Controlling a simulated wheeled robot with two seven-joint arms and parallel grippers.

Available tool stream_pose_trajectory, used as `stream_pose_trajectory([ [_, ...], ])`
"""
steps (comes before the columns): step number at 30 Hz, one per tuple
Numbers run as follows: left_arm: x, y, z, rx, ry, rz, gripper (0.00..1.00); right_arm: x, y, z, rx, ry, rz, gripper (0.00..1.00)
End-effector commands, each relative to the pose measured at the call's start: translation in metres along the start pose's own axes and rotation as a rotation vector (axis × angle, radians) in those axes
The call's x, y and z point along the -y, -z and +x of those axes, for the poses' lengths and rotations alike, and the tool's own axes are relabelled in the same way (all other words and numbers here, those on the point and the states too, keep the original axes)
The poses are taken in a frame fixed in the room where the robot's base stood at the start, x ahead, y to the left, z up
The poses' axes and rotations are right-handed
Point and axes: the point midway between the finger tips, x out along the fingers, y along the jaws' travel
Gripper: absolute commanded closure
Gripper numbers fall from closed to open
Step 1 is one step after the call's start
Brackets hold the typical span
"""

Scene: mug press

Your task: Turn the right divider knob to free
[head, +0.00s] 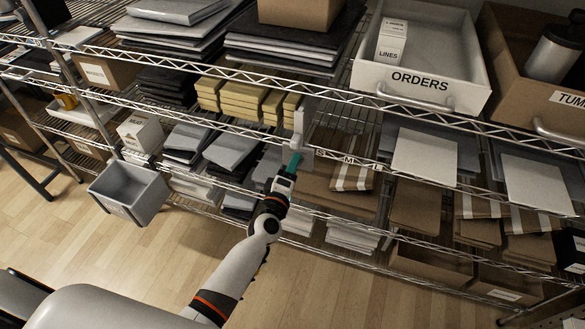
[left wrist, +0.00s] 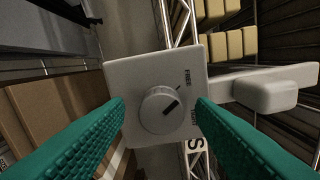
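The divider (head: 300,125) is a pale upright piece on the front rail of the middle shelf in the head view. Its grey plate (left wrist: 125,75) with a round knob (left wrist: 155,112) faces the left wrist camera. A dark mark on the knob slants up and right; FREE is printed above right of the knob, and a second word by the right finger is partly hidden. My left gripper (head: 293,162) is in front of the divider. In the left wrist view its teal fingers (left wrist: 161,103) are open, one on each side of the knob, with gaps visible. My right gripper is not in view.
A wire shelf rail (head: 350,159) with S, M, L labels runs beside the divider. Yellow boxes (head: 240,98) are behind left, brown packets (head: 340,185) to the right. A grey bin (head: 130,192) hangs at left. A grey arm-like part (left wrist: 265,92) juts from the plate.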

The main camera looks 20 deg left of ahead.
Motion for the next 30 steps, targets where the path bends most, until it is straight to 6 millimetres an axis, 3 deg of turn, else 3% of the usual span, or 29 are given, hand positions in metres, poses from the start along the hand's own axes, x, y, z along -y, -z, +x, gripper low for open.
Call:
stream_pose_trajectory([
  [8,0.000,0.000,-0.007,0.000,0.000,0.001,0.50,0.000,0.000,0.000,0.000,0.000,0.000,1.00],
  [21,-0.002,0.000,-0.092,0.000,-0.001,0.001,0.50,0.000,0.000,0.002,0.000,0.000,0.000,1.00],
  [30,0.000,0.000,-0.120,0.000,0.000,0.000,0.50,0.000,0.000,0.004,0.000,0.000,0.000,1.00],
])
